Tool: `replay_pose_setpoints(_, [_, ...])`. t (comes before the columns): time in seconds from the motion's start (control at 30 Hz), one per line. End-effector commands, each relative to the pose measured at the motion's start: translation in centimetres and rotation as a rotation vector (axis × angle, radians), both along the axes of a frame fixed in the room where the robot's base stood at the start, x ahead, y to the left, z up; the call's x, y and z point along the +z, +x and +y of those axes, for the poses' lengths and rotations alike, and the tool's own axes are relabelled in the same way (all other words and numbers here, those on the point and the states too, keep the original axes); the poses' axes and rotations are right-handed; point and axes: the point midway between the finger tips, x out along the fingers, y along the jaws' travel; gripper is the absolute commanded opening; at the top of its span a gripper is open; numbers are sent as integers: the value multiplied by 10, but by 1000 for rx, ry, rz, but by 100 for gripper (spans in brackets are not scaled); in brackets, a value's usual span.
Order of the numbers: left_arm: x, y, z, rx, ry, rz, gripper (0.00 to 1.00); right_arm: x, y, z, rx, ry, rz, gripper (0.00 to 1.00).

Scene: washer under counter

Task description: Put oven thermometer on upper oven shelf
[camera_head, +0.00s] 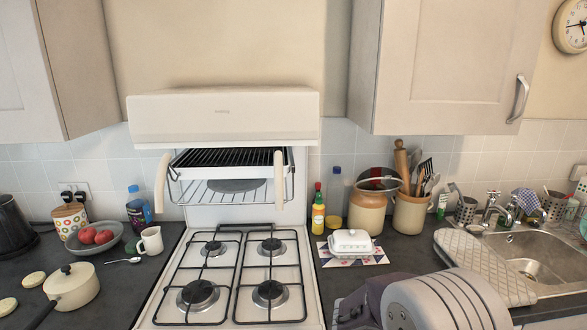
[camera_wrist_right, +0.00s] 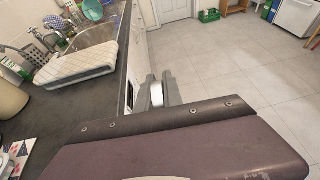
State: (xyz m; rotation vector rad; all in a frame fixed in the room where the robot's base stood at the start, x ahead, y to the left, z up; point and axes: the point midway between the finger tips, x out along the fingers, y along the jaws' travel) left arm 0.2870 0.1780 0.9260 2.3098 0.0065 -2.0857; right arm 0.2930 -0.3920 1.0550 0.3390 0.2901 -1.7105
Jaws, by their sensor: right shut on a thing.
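My right gripper (camera_wrist_right: 157,92) is in the right wrist view, with its grey fingers shut on a small white, round-edged thing (camera_wrist_right: 156,95). The thing shows nearly edge-on and its face is hidden, so I cannot confirm that it is the oven thermometer. It is held beside the counter's front edge, above the tiled floor. In the head view my right arm comes in at the bottom right, and no held thing is clear there. No oven interior or oven shelf shows below the hob (camera_head: 231,272). My left gripper is not in view.
Above the hob is an open grill with a wire rack (camera_head: 228,158) and two pale handles. A butter dish (camera_head: 351,243), a yellow bottle (camera_head: 318,212) and jars (camera_head: 368,211) stand right of it. A quilted mat (camera_wrist_right: 78,62) lies by the sink.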

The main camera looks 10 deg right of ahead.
Motion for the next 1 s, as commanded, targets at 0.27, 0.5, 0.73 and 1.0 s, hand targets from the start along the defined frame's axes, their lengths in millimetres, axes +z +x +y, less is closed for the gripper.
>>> replay_pose_setpoints(0.27, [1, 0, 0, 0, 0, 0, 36, -17, 23, 32, 136, -1, 4, 0])
replay_pose_setpoints(0.5, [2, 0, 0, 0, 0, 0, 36, -50, 51, 81, 364, -2, 8, 0])
replay_pose_setpoints(0.73, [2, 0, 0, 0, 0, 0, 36, -106, 75, 151, 679, -2, 15, 0])
replay_pose_setpoints(1.0, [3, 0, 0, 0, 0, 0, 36, -171, 83, 199, 876, 0, 3, 0])
